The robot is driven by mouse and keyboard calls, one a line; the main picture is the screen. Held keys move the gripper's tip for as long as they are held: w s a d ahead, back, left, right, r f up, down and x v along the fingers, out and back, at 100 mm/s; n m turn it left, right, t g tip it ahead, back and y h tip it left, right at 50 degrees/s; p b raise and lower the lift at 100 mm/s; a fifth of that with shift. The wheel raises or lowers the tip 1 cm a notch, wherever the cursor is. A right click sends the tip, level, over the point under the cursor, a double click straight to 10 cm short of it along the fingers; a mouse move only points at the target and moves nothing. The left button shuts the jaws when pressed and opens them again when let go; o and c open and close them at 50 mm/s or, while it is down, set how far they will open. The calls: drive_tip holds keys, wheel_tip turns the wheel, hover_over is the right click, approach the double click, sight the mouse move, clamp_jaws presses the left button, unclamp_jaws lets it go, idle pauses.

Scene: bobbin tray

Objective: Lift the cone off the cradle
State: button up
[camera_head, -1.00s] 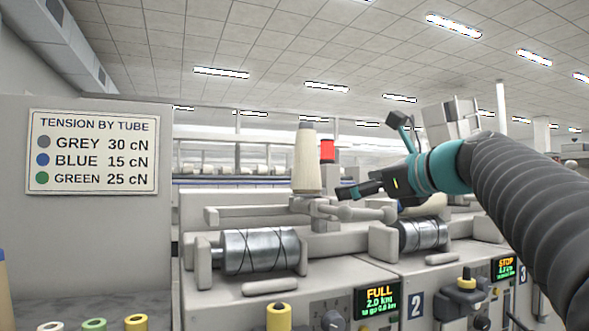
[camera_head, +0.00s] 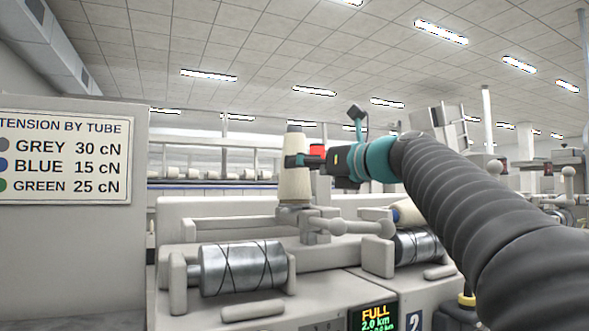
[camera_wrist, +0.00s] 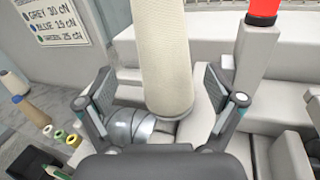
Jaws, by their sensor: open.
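The cream yarn cone (camera_head: 294,188) stands upright on the cradle (camera_head: 318,222) above the grooved metal drum (camera_head: 243,268). My gripper (camera_head: 297,161) is at the upper half of the cone, reaching in from the right. In the wrist view the cone (camera_wrist: 163,55) rises between the two open fingers of my gripper (camera_wrist: 165,98). A gap shows on each side, so the fingers stand around the cone without visibly pressing on it. The cone's grey tip shows above the fingers in the head view. The cradle's hold on the cone's base is mostly hidden.
A red lamp on a post (camera_wrist: 263,10) stands just right of the cone. A second drum (camera_head: 416,246) and a display reading FULL (camera_head: 375,318) are at the right. The tension sign (camera_head: 62,157) is at the left. Several coloured tubes (camera_wrist: 60,139) lie at lower left.

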sight(293, 124)
drive_tip(key=shift+d+f+x, duration=0.1)
drive_tip(key=shift+x, duration=1.25)
drive_tip(key=shift+d+f+x, duration=0.1)
drive_tip(key=shift+x, duration=1.25)
drive_tip(key=shift+w, duration=0.15)
drive_tip(key=shift+c, duration=0.3)
drive_tip(key=c, duration=1.2)
drive_tip(key=shift+c, duration=0.2)
drive_tip(key=shift+r+p, duration=1.05)
drive_tip(key=shift+r, duration=3.85)
drive_tip(key=shift+r, duration=0.2)
